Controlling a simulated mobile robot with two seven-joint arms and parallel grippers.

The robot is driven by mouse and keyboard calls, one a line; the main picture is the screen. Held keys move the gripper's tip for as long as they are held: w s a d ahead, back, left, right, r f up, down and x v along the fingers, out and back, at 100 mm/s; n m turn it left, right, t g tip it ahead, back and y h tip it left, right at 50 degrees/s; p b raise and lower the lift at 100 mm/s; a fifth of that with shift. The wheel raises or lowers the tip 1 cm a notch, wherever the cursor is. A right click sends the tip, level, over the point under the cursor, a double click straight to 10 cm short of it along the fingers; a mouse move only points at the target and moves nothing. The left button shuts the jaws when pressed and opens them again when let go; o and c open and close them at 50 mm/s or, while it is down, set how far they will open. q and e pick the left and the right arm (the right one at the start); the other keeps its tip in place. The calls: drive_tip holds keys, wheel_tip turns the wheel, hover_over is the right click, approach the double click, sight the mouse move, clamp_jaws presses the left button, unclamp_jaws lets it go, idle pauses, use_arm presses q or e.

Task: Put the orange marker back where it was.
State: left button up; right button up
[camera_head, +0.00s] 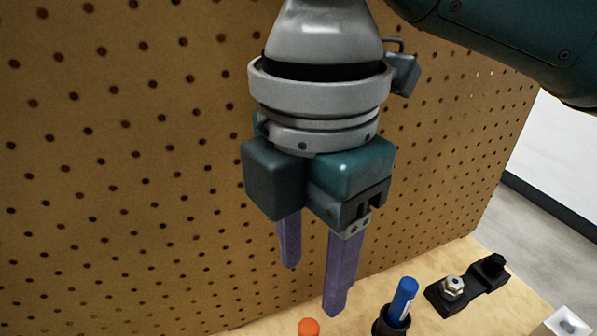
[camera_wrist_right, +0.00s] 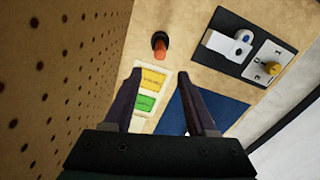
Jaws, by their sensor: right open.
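The orange marker shows only as a rounded orange top (camera_head: 308,326) at the bottom edge of the head view; its lower part is cut off. In the right wrist view the orange marker (camera_wrist_right: 159,54) sits at a dark round holder (camera_wrist_right: 158,38), beyond the fingertips; how deep it sits cannot be told. My right gripper (camera_head: 314,290) points down beside the pegboard, its two purple fingers apart with nothing between them. The gripper also shows open in the wrist view (camera_wrist_right: 161,80). My left gripper is not in view.
The perforated board (camera_head: 120,170) rises close on the left. A blue marker (camera_head: 404,298) stands in a black holder (camera_head: 388,324), beside a black fixture with a metal nut (camera_head: 453,287). The wrist view shows yellow and green labels (camera_wrist_right: 153,79), a blue mat (camera_wrist_right: 222,106) and a yellow-knobbed plate (camera_wrist_right: 270,60).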

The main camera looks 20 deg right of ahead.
drive_tip(key=s+a+f+m+t+y, duration=0.2)
drive_tip(key=s+a+f+m+y, duration=0.3)
drive_tip(key=m, duration=0.4)
drive_tip(key=s+d+m+h, duration=0.2)
drive_tip(key=s+d+m, duration=0.1)
drive_tip(key=d+m, duration=0.2)
drive_tip(key=s+d+f+m+t+h, duration=0.1)
drive_tip(key=s+d+m, duration=0.3)
drive_tip(key=d, duration=0.5)
drive_tip(key=shift+d+f+m+t+h, duration=0.3)
drive_tip(key=shift+m+h, duration=0.4)
drive_tip(key=shift+h, duration=0.2)
drive_tip(key=shift+s, duration=0.1)
wheel_tip(320, 180, up, 49)
drive_tip(key=p, duration=4.9)
drive_tip(key=shift+a+r, duration=0.1)
